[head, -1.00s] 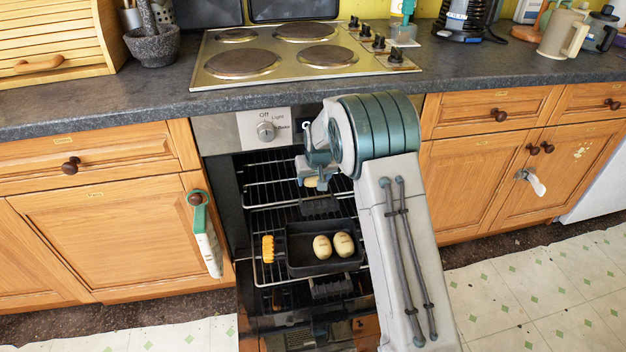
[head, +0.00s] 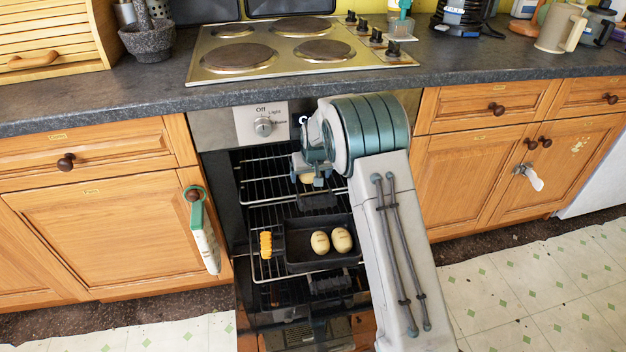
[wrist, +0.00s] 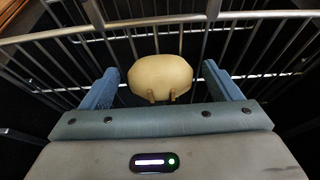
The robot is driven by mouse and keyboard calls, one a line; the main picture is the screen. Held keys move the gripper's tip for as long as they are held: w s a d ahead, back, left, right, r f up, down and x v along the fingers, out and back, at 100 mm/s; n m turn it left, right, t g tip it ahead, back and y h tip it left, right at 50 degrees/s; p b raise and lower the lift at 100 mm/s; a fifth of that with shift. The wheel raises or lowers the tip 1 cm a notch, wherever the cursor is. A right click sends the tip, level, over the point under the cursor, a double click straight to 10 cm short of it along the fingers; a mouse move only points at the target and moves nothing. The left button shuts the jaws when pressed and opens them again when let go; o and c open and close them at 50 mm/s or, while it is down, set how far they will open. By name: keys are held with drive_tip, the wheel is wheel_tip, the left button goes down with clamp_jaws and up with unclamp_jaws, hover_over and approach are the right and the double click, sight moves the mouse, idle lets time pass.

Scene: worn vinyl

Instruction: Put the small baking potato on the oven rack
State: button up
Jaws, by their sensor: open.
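A pale, oval potato (wrist: 160,76) is between the two blue fingers of my gripper (wrist: 159,70) in the wrist view. The fingers are open, with a gap on each side of the potato. The wires of the upper oven rack (head: 262,192) show behind and around it. In the head view the potato (head: 306,178) is partly hidden by my gripper (head: 312,181), which is over the upper rack inside the oven. Two more pale potatoes, a left one (head: 320,242) and a right one (head: 341,239), lie in a black roasting tin (head: 299,266) lower down.
The oven door is open below the hob (head: 290,50). A yellow-orange ribbed object (head: 266,244) is left of the tin. A green-handled item (head: 205,235) hangs on the left cupboard. The upper rack's left part is bare.

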sight(311, 176)
drive_tip(key=v, duration=0.3)
drive_tip(key=shift+s+r+p, duration=0.15)
drive_tip(key=shift+s+p, duration=0.2)
drive_tip(key=shift+s, duration=0.1)
drive_tip(key=s+d+p, duration=0.1)
drive_tip(key=s+d, duration=0.1)
drive_tip(key=s, duration=0.9)
drive_tip(key=s+d+r+g, duration=0.1)
drive_tip(key=s+d+r, duration=0.3)
drive_tip(key=s, duration=0.5)
drive_tip(key=s+d+r+m+g, duration=0.1)
drive_tip(key=s+d+r, duration=0.3)
drive_tip(key=s, duration=0.5)
drive_tip(key=s+d+r+m+g, duration=0.1)
drive_tip(key=s+d+r, duration=0.3)
drive_tip(key=s, duration=0.6)
drive_tip(key=shift+r+h, duration=0.4)
drive_tip(key=shift+r, duration=0.45)
drive_tip(key=shift+d, duration=0.15)
